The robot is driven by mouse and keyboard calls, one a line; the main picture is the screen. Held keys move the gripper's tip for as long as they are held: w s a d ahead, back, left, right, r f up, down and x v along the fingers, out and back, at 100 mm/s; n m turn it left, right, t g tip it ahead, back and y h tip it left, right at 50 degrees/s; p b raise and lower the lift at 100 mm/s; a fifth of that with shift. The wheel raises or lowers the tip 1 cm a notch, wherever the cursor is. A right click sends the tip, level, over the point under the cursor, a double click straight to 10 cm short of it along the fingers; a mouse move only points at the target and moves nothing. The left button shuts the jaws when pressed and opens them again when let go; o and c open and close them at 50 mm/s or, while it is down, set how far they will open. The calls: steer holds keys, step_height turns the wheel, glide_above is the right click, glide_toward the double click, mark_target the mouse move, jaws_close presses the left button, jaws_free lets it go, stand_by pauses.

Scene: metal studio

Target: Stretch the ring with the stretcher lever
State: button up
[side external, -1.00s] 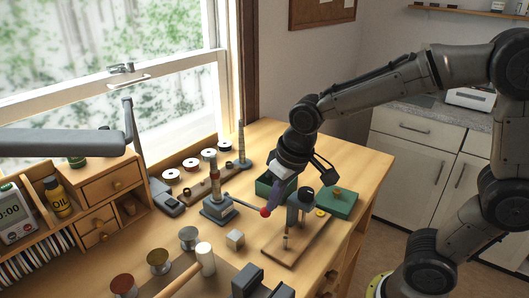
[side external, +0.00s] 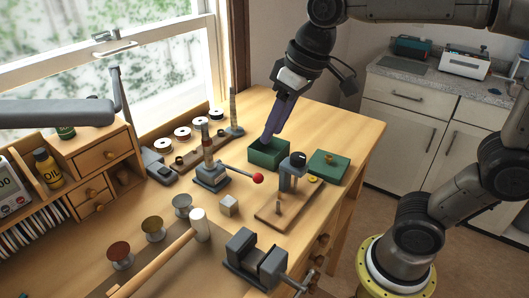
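The ring stretcher is a grey base (side external: 212,176) with an upright banded post (side external: 207,142). Its lever (side external: 239,171) reaches out to the right and ends in a red ball knob (side external: 258,178). My gripper (side external: 268,137), with purple fingers, points down at the open green box, behind and above the red knob and apart from it. The fingers overlap in this view, so their opening cannot be seen. I see nothing held at the tips. I cannot make out a ring on the post for certain.
The open green box (side external: 257,160) is under my fingertips. A green lid (side external: 330,168) and a wooden board with a small grey press (side external: 292,172) stand right of the lever. A small grey cube (side external: 228,206), a mallet (side external: 199,226) and a vise (side external: 252,258) lie nearer.

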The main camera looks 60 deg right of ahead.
step_height(320, 180, down, 2)
steer(key=d+m, duration=0.1)
steer(key=d, duration=0.2)
glide_toward(237, 171)
steer(key=shift+t+y, duration=0.3)
steer(key=shift+t, duration=0.1)
steer(key=f, duration=0.2)
steer(key=s+f, duration=0.1)
steer(key=f, duration=0.4)
steer(key=shift+s+a+f, duration=0.2)
steer(key=shift+s+a, duration=0.05)
steer(key=shift+s, duration=0.1)
jaws_close()
